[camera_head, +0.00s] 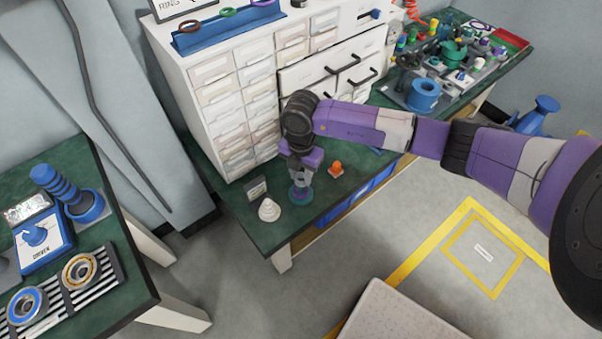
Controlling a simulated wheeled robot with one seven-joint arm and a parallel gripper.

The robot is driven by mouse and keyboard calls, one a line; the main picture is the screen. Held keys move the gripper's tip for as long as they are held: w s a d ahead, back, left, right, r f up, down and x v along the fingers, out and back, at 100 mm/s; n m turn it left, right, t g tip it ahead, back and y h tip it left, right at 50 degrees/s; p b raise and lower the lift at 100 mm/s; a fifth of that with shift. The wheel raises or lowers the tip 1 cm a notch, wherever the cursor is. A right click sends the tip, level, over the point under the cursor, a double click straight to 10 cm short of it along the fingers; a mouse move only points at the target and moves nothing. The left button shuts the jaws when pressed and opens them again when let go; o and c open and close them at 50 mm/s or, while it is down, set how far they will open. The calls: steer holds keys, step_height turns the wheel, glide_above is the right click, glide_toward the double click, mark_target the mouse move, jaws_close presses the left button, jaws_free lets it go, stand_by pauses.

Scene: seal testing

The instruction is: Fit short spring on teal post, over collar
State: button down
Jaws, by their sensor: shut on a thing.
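My gripper (300,172) points down at the front corner of the green bench, below the drawer cabinet. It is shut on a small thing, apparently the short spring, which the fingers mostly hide. The collar is too small to make out. I cannot tell whether the spring is around the post or just above it.
A white cone-shaped piece (269,210) and a small sign (256,189) stand left of the post. An orange piece (336,169) stands to the right. The drawer cabinet (235,85) rises close behind. The bench edge (310,225) is just in front.

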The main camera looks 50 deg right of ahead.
steer(key=shift+f+b, duration=0.4)
steer(key=shift+f, duration=0.7)
steer(key=c, duration=1)
jaws_free()
steer(key=shift+o, duration=0.2)
step_height(320, 180, up, 7)
steer(key=p, duration=0.8)
steer(key=shift+r, duration=0.1)
